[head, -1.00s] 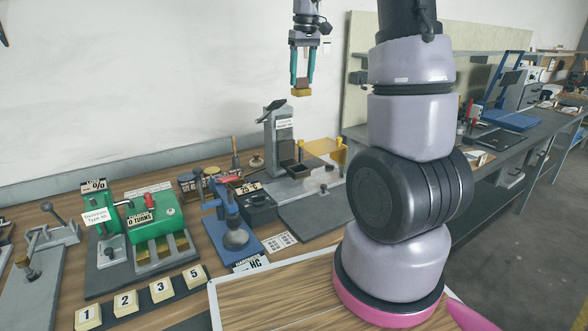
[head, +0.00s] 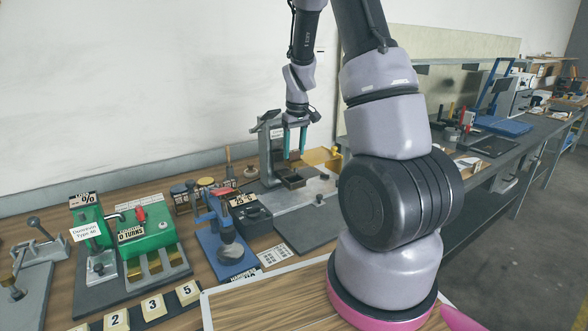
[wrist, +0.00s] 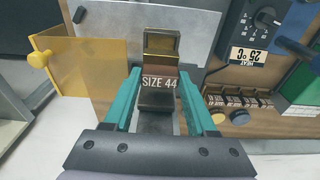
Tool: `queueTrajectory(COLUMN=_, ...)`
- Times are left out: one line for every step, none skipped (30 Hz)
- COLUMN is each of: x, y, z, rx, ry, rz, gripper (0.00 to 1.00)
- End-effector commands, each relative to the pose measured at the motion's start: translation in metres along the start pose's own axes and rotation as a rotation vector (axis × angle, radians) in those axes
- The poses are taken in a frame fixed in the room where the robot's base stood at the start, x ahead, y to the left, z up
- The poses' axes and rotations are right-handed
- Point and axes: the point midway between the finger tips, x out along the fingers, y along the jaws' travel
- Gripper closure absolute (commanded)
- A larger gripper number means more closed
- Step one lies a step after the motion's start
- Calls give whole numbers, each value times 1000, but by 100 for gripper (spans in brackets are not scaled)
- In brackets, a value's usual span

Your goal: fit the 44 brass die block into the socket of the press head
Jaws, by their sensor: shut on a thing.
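My gripper (head: 294,150) points down at the grey press (head: 268,160), in front of its upright column. In the wrist view my gripper (wrist: 160,88) has its teal fingers on either side of the brass die block (wrist: 160,72), which bears the label "SIZE 44". The gripper is shut on the block. In the head view the fingertips are just above a dark, square-sided part (head: 291,180) of the press. The block is hard to make out there, and the socket's opening is hidden. I cannot tell whether the block touches the press.
A yellow guard panel (head: 322,159) stands close beside the press and also shows in the wrist view (wrist: 88,78). A black dial box (head: 248,210), a blue hand press (head: 222,240) and a green machine (head: 150,235) stand left of it.

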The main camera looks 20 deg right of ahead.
Motion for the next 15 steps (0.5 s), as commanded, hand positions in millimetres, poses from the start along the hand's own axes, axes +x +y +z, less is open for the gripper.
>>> queueTrajectory(x=10, y=0, z=2, rx=0, ry=-2, rz=0, gripper=100)
queueTrajectory(x=14, y=0, z=2, rx=1, ry=-1, rz=0, gripper=100)
queueTrajectory(x=19, y=0, z=2, rx=-1, ry=-1, rz=1, gripper=100)
queueTrajectory(x=22, y=0, z=2, rx=-1, ry=-1, rz=0, gripper=100)
queueTrajectory(x=24, y=0, z=2, rx=0, ry=0, rz=0, gripper=100)
queueTrajectory(x=26, y=0, z=2, rx=-1, ry=2, rz=0, gripper=100)
queueTrajectory(x=28, y=0, z=3, rx=-1, ry=2, rz=0, gripper=100)
queueTrajectory(x=31, y=0, z=3, rx=-1, ry=1, rz=0, gripper=100)
queueTrajectory(x=36, y=0, z=4, rx=-1, ry=-1, rz=0, gripper=100)
queueTrajectory(x=41, y=0, z=5, rx=0, ry=-2, rz=0, gripper=100)
queueTrajectory(x=46, y=0, z=6, rx=0, ry=-2, rz=0, gripper=100)
queueTrajectory(x=53, y=0, z=7, rx=0, ry=-2, rz=0, gripper=100)
queueTrajectory(x=57, y=0, z=7, rx=0, ry=-2, rz=0, gripper=100)
queueTrajectory(x=60, y=0, z=8, rx=1, ry=-2, rz=-1, gripper=100)
queueTrajectory(x=64, y=0, z=8, rx=0, ry=-1, rz=0, gripper=100)
